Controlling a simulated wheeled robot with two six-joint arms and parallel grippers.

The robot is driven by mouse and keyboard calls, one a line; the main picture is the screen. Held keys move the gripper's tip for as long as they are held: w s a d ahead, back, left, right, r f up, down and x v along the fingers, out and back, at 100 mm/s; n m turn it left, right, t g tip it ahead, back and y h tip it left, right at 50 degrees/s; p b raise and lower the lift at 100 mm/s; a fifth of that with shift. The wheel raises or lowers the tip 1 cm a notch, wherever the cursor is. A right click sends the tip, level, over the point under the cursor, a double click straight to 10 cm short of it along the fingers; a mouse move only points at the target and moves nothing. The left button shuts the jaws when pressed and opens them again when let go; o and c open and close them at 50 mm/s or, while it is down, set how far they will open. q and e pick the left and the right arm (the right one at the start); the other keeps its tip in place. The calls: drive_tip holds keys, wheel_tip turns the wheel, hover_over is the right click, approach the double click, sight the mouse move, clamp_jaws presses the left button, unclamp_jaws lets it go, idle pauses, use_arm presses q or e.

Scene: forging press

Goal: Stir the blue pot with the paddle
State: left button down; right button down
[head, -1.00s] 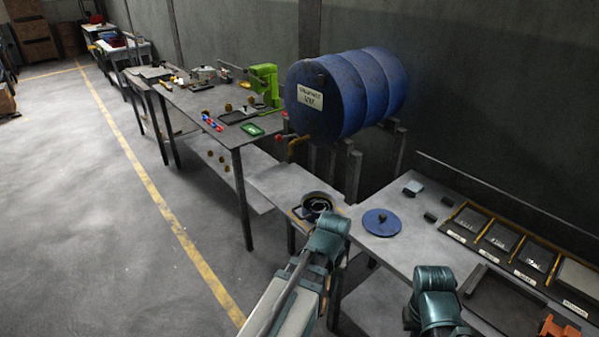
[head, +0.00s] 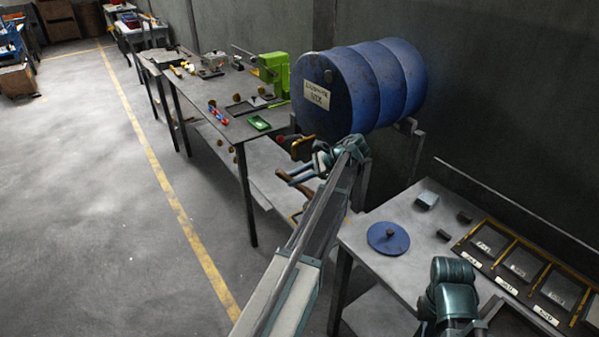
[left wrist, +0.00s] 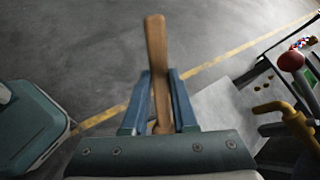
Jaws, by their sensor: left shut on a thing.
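My left gripper (head: 300,175) is shut on the wooden paddle (left wrist: 157,45), whose brown shaft stands between the two blue fingers in the left wrist view. In the head view the gripper is raised in front of the drum stand, above the low bench. Part of the brown paddle (head: 300,191) shows beside the fingers. The blue pot is hidden behind my left arm, so I cannot tell what is in it. A blue round lid (head: 388,239) with a knob lies on the near bench. My right arm shows at the lower right; its gripper is out of view.
Labelled trays (head: 520,265) and small blocks are on the right bench.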

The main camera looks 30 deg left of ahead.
sight(306, 194)
use_arm(q)
drive_tip(key=shift+w+a+r, duration=0.15)
drive_tip(key=shift+w+a, duration=0.05)
drive_tip(key=f+b, duration=0.1)
drive_tip(key=w+f+b, duration=0.1)
drive_tip(key=f+b, duration=0.1)
drive_tip(key=d+f+b, duration=0.1)
drive_tip(key=shift+w+f, duration=0.15)
drive_tip(key=shift+w, duration=0.1)
wheel_tip(306, 194, down, 6)
drive_tip(key=b, duration=0.6)
drive_tip(key=shift+w, duration=0.1)
idle(0.3)
